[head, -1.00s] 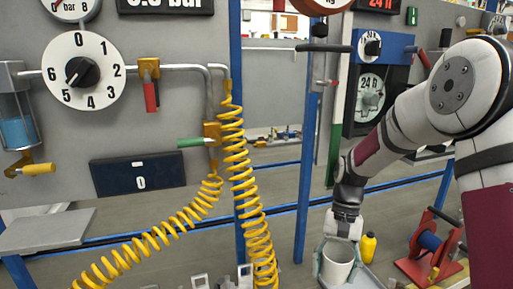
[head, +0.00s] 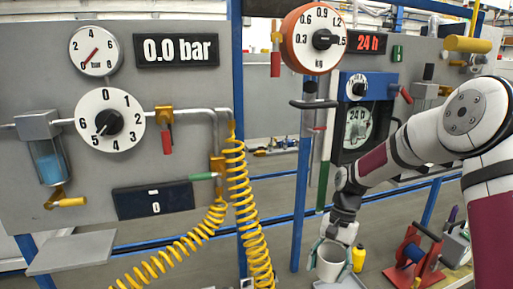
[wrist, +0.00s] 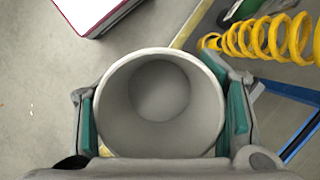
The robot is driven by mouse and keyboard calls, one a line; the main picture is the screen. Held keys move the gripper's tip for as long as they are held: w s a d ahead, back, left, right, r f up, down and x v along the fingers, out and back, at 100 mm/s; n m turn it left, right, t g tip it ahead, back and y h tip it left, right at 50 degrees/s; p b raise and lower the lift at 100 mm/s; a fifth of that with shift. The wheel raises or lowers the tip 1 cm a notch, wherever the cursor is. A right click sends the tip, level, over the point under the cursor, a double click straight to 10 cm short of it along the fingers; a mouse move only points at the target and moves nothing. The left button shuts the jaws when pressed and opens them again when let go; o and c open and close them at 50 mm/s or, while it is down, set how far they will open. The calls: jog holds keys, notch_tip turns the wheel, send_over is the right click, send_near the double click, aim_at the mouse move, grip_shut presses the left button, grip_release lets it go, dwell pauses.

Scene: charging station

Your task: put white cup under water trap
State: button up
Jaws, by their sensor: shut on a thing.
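The white cup (head: 330,263) is upright between the fingers of my gripper (head: 331,258), low at the bottom right of centre in the head view. In the wrist view the cup (wrist: 160,103) fills the middle, its mouth facing the camera and its inside empty. The green finger pads of my gripper (wrist: 163,117) press on both its sides. The water trap (head: 48,155) is a clear bowl with blue liquid under a grey block, at the far left of the panel. A yellow-handled valve (head: 66,202) hangs below it. The cup is far to the right of the trap.
A grey shelf (head: 72,252) juts out below the trap. Coiled yellow hoses (head: 255,215) hang between the cup and the shelf. A blue post (head: 301,200) stands beside them. A yellow bottle (head: 358,258) and a red reel (head: 410,255) are right of the cup.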

aim_at(331, 274)
jog(key=s+n, duration=0.1)
jog(key=n, duration=0.1)
jog(key=f+n+h, duration=0.1)
jog(key=s+f+n+g+h, duration=0.1)
jog(key=n, duration=0.1)
jog(key=shift+s+n, duration=0.3)
jog(key=shift+s+d+f+n+h, duration=0.1)
jog(key=shift+s+f+n+h, duration=0.15)
jog(key=shift+n, duration=0.65)
jog(key=shift+d, duration=0.15)
